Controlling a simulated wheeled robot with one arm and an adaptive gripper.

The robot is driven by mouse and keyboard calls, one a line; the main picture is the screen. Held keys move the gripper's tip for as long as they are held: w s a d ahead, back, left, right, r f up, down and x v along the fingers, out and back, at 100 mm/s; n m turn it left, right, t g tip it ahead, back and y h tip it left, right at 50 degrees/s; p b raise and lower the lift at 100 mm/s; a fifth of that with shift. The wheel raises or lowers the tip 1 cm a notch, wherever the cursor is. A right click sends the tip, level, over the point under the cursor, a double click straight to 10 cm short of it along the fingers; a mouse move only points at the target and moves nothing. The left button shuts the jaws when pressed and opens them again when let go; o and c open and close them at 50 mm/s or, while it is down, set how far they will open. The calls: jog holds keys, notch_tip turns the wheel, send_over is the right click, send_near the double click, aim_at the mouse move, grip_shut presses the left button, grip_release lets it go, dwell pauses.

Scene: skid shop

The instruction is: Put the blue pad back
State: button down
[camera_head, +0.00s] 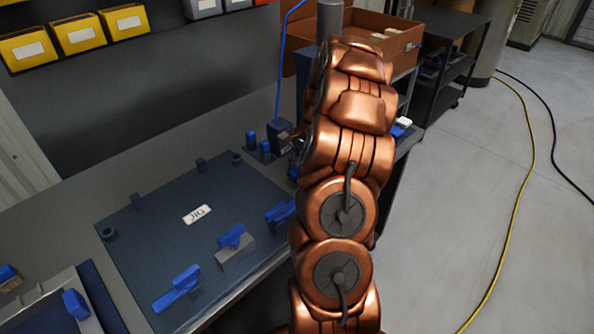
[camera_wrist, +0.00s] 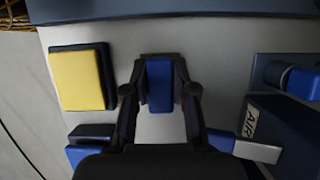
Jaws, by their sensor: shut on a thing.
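The blue pad (camera_wrist: 159,88) shows in the wrist view as a narrow blue block with a dark part beside it. My gripper (camera_wrist: 159,72) is shut on it, with one dark finger on each side. A pale surface lies beneath; I cannot tell whether the pad touches it. A yellow pad (camera_wrist: 80,78) on a dark base sits to the left, apart from the gripper. In the head view my copper arm hides the gripper and the held pad.
The dark jig plate (camera_head: 160,235) with blue-handled clamps (camera_head: 232,236) lies left of my arm. An open cardboard box (camera_head: 365,38) stands behind. A block labelled AIR (camera_wrist: 250,118) is at right in the wrist view. A yellow cable (camera_head: 521,190) crosses the open floor.

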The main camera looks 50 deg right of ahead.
jog(key=shift+f, duration=0.1)
jog(key=c, duration=0.9)
grip_release()
jog(key=shift+c, duration=0.2)
jog(key=b+v, duration=0.1)
jog(key=v, duration=1.1)
jog(key=shift+b, duration=0.35)
jog(key=shift+s, duration=0.1)
